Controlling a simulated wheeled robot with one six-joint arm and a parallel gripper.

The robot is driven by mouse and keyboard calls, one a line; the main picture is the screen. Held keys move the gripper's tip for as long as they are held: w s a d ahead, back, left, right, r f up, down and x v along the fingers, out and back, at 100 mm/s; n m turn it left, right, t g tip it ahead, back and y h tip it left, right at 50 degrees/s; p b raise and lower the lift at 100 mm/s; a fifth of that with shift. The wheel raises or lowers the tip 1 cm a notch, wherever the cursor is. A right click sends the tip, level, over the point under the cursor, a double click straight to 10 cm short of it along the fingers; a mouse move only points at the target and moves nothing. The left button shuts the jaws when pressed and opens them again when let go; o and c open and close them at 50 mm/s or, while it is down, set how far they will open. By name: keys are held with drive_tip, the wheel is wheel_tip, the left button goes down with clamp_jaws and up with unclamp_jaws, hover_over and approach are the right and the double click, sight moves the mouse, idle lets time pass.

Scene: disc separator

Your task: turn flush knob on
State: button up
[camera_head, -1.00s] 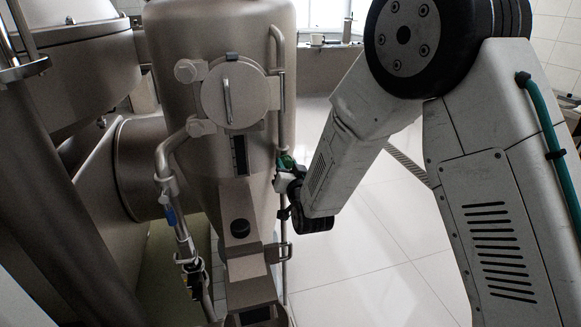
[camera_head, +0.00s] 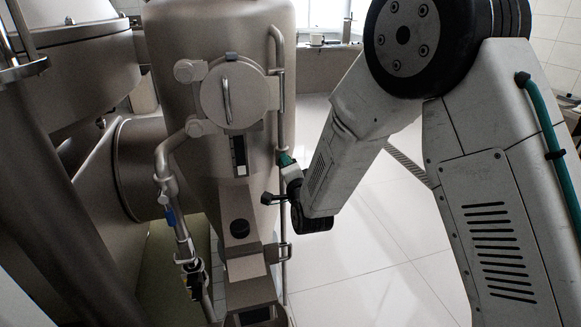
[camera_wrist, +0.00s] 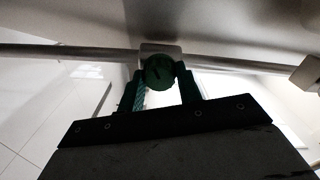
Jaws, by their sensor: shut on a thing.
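The flush knob (camera_wrist: 159,71) is a round green knob with a short dark mark on its face, on a pale fitting along a horizontal pipe in the wrist view. My gripper (camera_wrist: 161,78) has its two dark green fingers on either side of the knob, shut on it. In the head view my gripper (camera_head: 285,160) is a small green patch at the thin vertical pipe right of the steel tank. There the knob cannot be told apart from the fingers.
The steel tank (camera_head: 176,60) has a round hatch (camera_head: 240,95) with a handle. Open tiled floor (camera_head: 370,245) lies to the right.

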drive_tip(key=m, duration=0.5)
drive_tip(key=shift+m, duration=0.3)
idle(0.4)
drive_tip(key=o, duration=1)
drive_tip(key=v, duration=0.7)
drive_tip(key=shift+s+d, duration=0.1)
drive_tip(key=shift+s, duration=0.25)
